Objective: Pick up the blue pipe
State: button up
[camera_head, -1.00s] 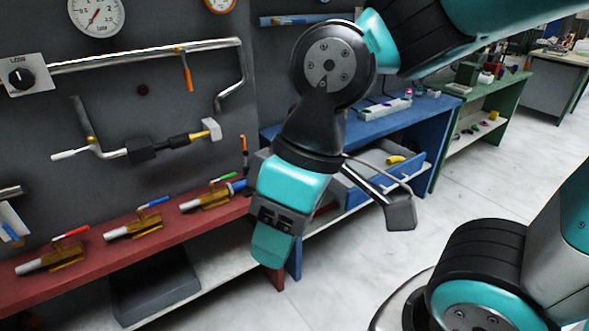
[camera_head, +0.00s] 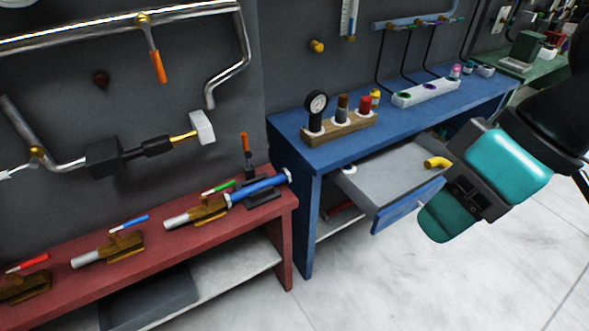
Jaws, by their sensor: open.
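A blue pipe (camera_head: 260,188) lies on the right end of the red bench (camera_head: 190,243). Its left end meets a brass valve with a green handle (camera_head: 209,207). Its right end has a pale fitting, and it rests over a dark holder (camera_head: 262,195). My gripper (camera_head: 450,215) is at the right of the view, in front of the blue bench's open drawer, well apart from the pipe. It is open and nothing shows in it; one finger hides the other.
The blue bench (camera_head: 400,125) carries a wooden block (camera_head: 338,130) with a gauge. Its grey drawer (camera_head: 385,170) stands open with a yellow elbow (camera_head: 437,163) inside. A lighter blue pipe (camera_head: 418,20) runs along the wall. The floor (camera_head: 350,275) in front is clear.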

aim_at(285, 175)
jog(key=u, duration=0.15)
jog(key=i, duration=1)
jog(key=u, duration=0.55)
